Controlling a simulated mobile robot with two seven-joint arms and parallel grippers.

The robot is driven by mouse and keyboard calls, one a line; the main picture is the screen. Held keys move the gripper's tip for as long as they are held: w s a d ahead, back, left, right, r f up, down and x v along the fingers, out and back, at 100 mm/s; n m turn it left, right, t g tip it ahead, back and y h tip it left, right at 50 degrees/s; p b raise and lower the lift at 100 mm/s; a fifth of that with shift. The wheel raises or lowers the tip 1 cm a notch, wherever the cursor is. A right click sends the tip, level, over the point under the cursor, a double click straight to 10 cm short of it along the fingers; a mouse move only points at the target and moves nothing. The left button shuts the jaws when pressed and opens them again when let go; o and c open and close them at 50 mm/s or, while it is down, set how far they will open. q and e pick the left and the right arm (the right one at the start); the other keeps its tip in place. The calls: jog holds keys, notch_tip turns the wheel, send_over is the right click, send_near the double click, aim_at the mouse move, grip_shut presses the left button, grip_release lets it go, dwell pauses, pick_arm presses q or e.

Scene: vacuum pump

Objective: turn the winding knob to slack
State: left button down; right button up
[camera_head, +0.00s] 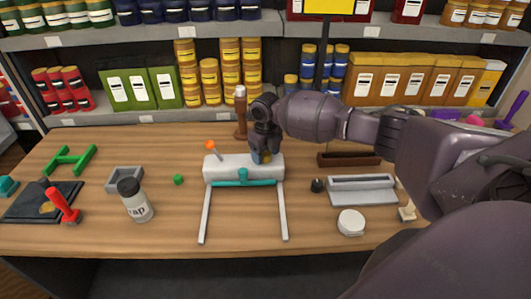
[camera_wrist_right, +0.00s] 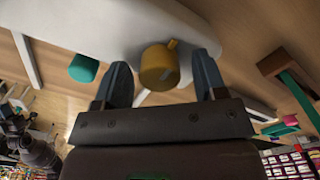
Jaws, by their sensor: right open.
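The winding knob (camera_wrist_right: 158,70) is a yellow-gold cylinder with a small raised tab, on the white body of the device (camera_head: 222,168). In the head view only a bit of yellow shows beneath my right gripper (camera_head: 265,155). My right gripper is over the right half of the white body. In the right wrist view its two fingers (camera_wrist_right: 163,75) are open, one on each side of the knob, with a visible gap on both sides. Whether a fingertip touches the white body I cannot tell.
The device has an orange-tipped lever (camera_head: 211,146), a teal part (camera_head: 244,178) and two white legs.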

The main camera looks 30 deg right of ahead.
aim_at(266, 153)
notch_tip(266, 153, up, 9)
jog(key=shift+r+b, duration=0.2)
jog(key=shift+b, duration=0.35)
pick_arm(q)
jog(key=shift+w+f, duration=0.1)
jog(key=shift+w, duration=0.2)
pick_arm(e)
jog(key=shift+r, duration=0.75)
pick_arm(q)
jog(key=shift+f, duration=0.2)
jog(key=shift+s, duration=0.1)
